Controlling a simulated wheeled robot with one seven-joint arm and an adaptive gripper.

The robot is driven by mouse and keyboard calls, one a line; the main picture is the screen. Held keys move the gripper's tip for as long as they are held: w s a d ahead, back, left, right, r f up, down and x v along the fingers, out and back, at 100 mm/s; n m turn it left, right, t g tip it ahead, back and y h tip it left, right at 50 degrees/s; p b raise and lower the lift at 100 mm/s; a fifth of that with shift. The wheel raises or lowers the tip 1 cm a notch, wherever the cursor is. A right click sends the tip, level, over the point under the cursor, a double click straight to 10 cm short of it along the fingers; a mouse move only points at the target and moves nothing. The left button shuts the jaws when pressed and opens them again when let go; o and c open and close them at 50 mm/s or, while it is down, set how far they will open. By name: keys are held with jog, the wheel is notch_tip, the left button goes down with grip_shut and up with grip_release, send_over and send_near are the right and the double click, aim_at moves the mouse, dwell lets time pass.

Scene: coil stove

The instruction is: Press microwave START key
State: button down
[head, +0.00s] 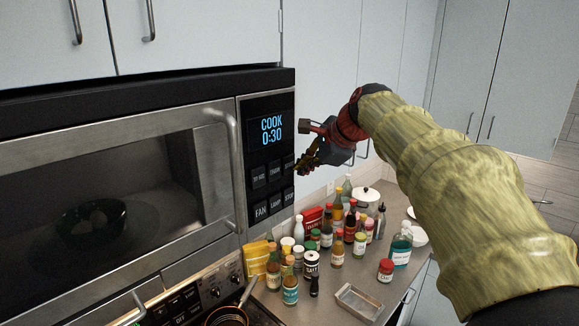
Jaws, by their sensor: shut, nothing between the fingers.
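The microwave (150,130) is mounted above the stove with its door closed, and a dark bowl (92,220) shows through its window. Its control panel (262,110) has a lit display (272,130) reading COOK 0:30. Below it are two rows of dark keys, with FAN, LAMP and STOP in the lower row. The upper right key (289,165) is partly covered by my gripper (297,170), so its label is not readable. My gripper is shut and empty, with its tip at or very near that key; I cannot tell whether it touches.
Several bottles, jars and cans (338,250) crowd the counter below and right of the microwave. A metal tray (358,303) lies at the counter's front. A pan (226,316) is on the stove at the bottom. Pale cabinets (330,60) stand behind.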

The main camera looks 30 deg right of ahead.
jog(key=s, duration=0.1)
jog(key=s+d+b, duration=0.1)
jog(key=s, duration=0.2)
jog(key=shift+s+d, duration=0.35)
dwell(0.9)
jog(key=s+f+n+g+h+b, duration=0.1)
jog(key=s+f+n, duration=0.25)
jog(key=f, duration=0.25)
jog(key=s+f+n+g+b, duration=0.1)
jog(key=s+f+n, duration=0.1)
jog(key=f+n, duration=0.25)
jog(key=s+a+f+n+b, duration=0.4)
jog(key=s+a+f+b, duration=0.2)
jog(key=f, duration=0.5)
jog(key=s+a+f+n+g+b, duration=0.1)
jog(key=s+a+f+n+b, duration=0.4)
jog(key=f, duration=0.7)
jog(key=s+a+f+n+b, duration=0.5)
jog(key=s+a+f+b, duration=0.2)
jog(key=s+f+b, duration=0.2)
jog(key=shift+s+f, duration=0.15)
jog(key=shift+f, duration=1.1)
